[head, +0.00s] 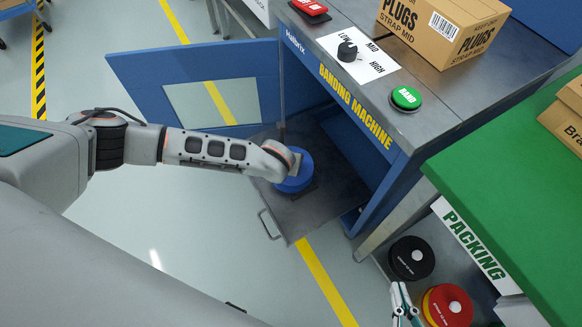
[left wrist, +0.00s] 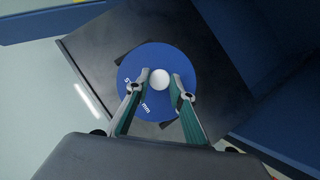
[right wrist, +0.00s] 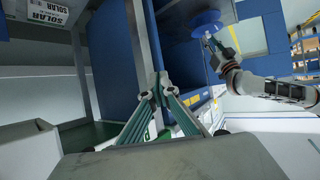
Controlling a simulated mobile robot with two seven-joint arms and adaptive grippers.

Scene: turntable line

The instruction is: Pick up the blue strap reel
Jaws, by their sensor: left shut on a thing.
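The blue strap reel (head: 297,180) is over the pulled-out dark metal drawer (head: 333,190) of the banding machine, partly hidden by my left arm. In the left wrist view the reel (left wrist: 160,55) lies flat to the camera with a white hub (left wrist: 160,79). My left gripper (left wrist: 159,76) has its fingers on either side of the hub, shut on the reel. I cannot tell whether the reel touches the drawer. My right gripper (head: 404,300) is empty, its fingertips together, beside the shelf under the packing table; it also shows in the right wrist view (right wrist: 156,90).
A black reel (head: 411,258) and a red and yellow reel (head: 447,306) sit under the green packing table (head: 500,170). The blue machine door (head: 200,90) stands open left of the drawer. A carton (head: 440,30) is on the machine top. The floor left of the drawer is clear.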

